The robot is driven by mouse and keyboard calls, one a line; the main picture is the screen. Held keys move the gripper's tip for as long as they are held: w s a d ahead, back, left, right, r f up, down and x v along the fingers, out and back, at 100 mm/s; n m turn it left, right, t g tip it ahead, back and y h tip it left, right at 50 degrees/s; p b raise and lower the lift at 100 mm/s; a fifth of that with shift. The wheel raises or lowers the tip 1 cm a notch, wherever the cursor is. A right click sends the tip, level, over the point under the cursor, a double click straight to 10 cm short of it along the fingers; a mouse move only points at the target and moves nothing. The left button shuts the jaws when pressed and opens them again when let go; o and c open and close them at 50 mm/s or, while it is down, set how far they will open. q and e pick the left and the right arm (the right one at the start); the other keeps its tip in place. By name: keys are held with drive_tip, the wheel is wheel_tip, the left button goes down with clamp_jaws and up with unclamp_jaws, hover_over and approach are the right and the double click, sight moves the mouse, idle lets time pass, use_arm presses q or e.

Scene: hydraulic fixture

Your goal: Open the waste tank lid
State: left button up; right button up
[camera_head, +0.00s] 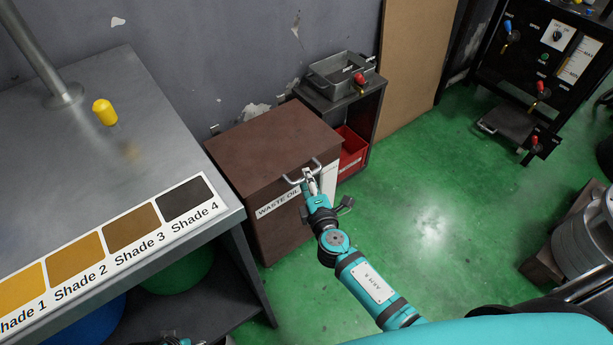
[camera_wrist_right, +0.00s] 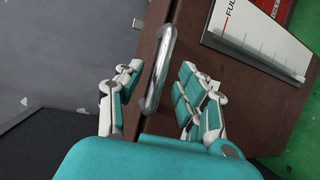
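The waste oil tank is a brown box labelled "WASTE OIL" (camera_head: 278,203) in the middle of the head view. Its brown lid (camera_head: 272,143) lies flat and closed on top. A metal bar handle (camera_head: 290,181) sticks out at the lid's front edge. My right gripper (camera_head: 308,178) is at this handle. In the right wrist view the handle (camera_wrist_right: 160,70) runs between the two fingers of my right gripper (camera_wrist_right: 161,68). The fingers are apart, with a gap on both sides of the bar. A small part of my left gripper (camera_head: 172,341) shows at the bottom edge; its fingers cannot be made out.
A metal bench (camera_head: 60,180) with a shade chart (camera_head: 130,240) and a yellow cap (camera_head: 104,112) stands left of the tank. A dark shelf (camera_head: 372,108) with a metal tray (camera_head: 340,78) and red bin (camera_head: 352,150) stands behind right.

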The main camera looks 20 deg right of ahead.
drive_tip(key=shift+w+f, duration=0.25)
drive_tip(key=shift+w, duration=0.95)
clamp_jaws()
